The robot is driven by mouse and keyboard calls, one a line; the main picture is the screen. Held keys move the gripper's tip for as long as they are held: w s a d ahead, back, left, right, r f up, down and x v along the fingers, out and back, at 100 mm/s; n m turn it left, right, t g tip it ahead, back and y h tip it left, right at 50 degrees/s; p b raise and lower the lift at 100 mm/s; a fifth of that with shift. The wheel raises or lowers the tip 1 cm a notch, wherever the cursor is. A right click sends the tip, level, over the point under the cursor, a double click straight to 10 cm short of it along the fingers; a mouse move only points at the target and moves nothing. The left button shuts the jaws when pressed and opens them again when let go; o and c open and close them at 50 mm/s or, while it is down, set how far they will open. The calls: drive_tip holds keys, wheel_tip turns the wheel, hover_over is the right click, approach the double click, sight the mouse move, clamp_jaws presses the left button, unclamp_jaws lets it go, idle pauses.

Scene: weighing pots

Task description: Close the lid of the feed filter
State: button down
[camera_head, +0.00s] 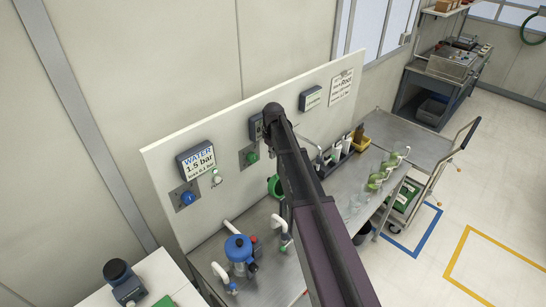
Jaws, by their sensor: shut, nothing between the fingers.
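A round green part (274,187), which looks like the raised lid of the feed filter, stands tilted up near the wall panel, just left of my arm. The filter body below it is mostly hidden behind my arm, so I cannot tell its exact pose. My dark arm reaches from the bottom right up to a rounded joint in front of the panel. My gripper cannot be made out; it seems hidden behind the arm. A second vessel with a blue top (239,247) stands on the metal bench to the left, and its top appears closed.
The wall panel (165,160) carries a blue knob (187,198), a green knob (252,157) and a WATER sign (200,162). A white pipe with a green end (284,246) rises near my arm. Green pots (375,181) and a trolley (415,140) are to the right.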

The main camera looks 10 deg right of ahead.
sight(273, 178)
drive_tip(key=shift+f+b, duration=4.3)
drive_tip(key=shift+f, duration=0.3)
drive_tip(key=shift+s+d+r+t, duration=0.15)
drive_tip(key=shift+s+t, duration=0.15)
